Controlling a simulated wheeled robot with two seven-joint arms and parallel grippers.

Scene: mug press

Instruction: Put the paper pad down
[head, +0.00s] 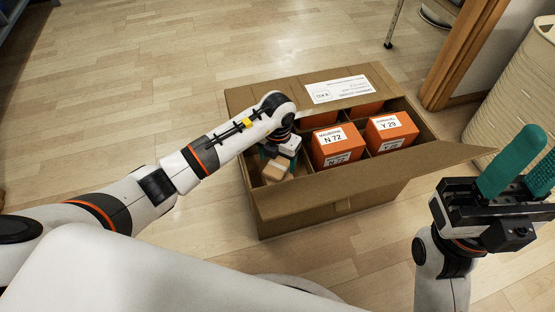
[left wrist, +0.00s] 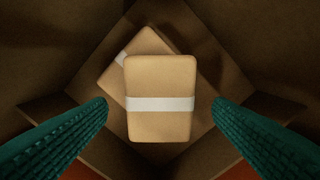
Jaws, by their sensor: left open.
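My left gripper (head: 280,160) reaches down into the left compartment of the cardboard box. In the left wrist view its two teal fingers (left wrist: 160,115) stand wide apart. A tan paper pad (left wrist: 160,80) with a white band shows between them, with a visible gap to each finger. It overlaps a second, turned pad (left wrist: 145,42), which also has a white band. A tan pad surface (head: 275,171) shows beside the fingers in the head view; I cannot tell which pad it is. My right gripper (head: 522,163) is open and empty, right of the box.
The cardboard box (head: 300,212) stands on the wooden floor with its flaps open. Orange boxes marked N 72 (head: 338,146) and Y 29 (head: 391,132) fill other compartments. A cream ribbed container (head: 515,95) and a wooden post (head: 461,55) stand at the right.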

